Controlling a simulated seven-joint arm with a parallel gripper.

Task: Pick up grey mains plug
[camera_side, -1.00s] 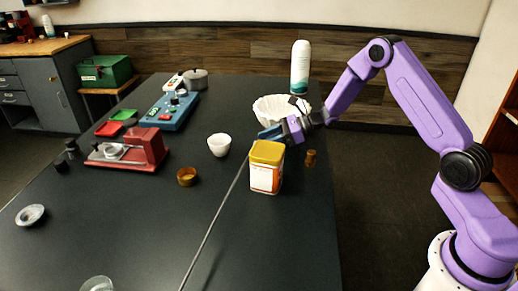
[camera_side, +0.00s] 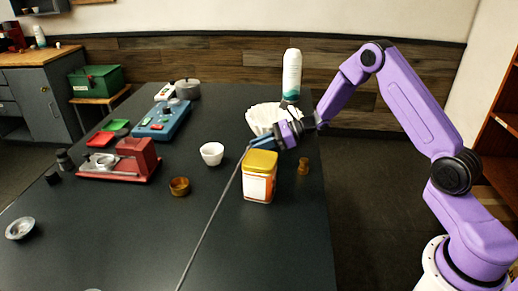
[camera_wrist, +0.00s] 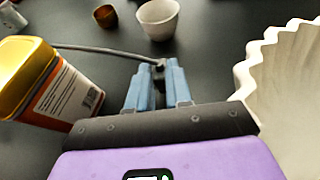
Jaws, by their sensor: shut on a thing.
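My gripper (camera_side: 256,144) is just behind and above the yellow-lidded canister in the side view. Its blue fingers also show in the wrist view (camera_wrist: 157,78), shut on a small dark grey plug (camera_wrist: 158,68) at their tips. The fingers hide most of the plug. A grey cable (camera_wrist: 110,50) leads left from it in the wrist view. In the side view the cable (camera_side: 212,215) runs from the fingertips down to the near edge of the picture. The plug itself is too small to make out there.
The yellow-lidded canister (camera_side: 259,185) stands close in front of my gripper. A white fluted filter (camera_side: 262,116) is close behind. A white cup (camera_side: 212,153), a brown bowl (camera_side: 179,187) and a small brown object (camera_side: 303,167) stand nearby. The table's near middle is mostly clear.

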